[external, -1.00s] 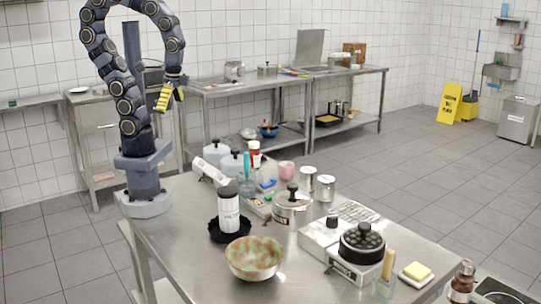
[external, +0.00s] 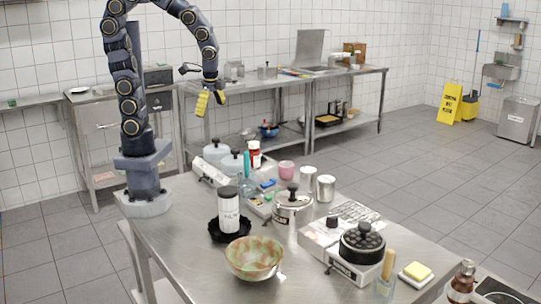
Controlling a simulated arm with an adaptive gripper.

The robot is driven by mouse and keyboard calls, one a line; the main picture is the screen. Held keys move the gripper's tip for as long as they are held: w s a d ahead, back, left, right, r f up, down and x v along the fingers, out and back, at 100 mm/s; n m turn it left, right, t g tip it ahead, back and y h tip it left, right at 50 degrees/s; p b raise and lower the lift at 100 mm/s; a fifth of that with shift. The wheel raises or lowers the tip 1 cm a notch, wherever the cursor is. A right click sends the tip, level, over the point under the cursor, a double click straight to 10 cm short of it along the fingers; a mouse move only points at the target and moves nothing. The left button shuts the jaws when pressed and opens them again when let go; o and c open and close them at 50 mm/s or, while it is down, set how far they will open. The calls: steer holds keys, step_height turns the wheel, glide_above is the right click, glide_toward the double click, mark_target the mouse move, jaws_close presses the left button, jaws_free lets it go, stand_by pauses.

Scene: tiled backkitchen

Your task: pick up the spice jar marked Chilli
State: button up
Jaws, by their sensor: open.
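My gripper (external: 211,103) has yellow fingers. It hangs open and empty, pointing down, high above the back left part of the steel table. No label reading Chilli can be made out. A white jar with a black lid (external: 229,213) stands upright in a black scalloped dish; its dark lettering is too small to read surely. A red-capped container (external: 254,155) stands among bottles at the table's back. A brown jar (external: 462,277) stands at the front right. My gripper is well above and apart from all of these.
The steel table (external: 185,245) also bears a patterned bowl (external: 254,258), a lidded pot (external: 292,206), a black pan on a burner (external: 362,243), metal canisters (external: 326,188) and a pink cup (external: 286,170). The table's left front is clear.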

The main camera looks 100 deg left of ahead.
steer(key=w+a+f+m+y, duration=0.1)
steer(key=w+a+f+m, duration=0.2)
steer(key=a, duration=0.3)
steer(key=w+a+f+m+y, duration=0.1)
steer(key=w+a+f+m, duration=0.2)
steer(key=a, duration=0.3)
steer(key=m, duration=0.7)
glide_above(254, 143)
steer(key=d, duration=0.2)
steer(key=shift+t, duration=0.4)
step_height(254, 143, down, 8)
steer(key=shift+f, duration=0.1)
steer(key=shift+a+f, duration=0.4)
steer(key=shift+f, duration=0.2)
steer(key=x, duration=0.6)
steer(key=shift+a+f, duration=0.15)
steer(key=shift+f, duration=0.2)
steer(key=c, duration=1.2)
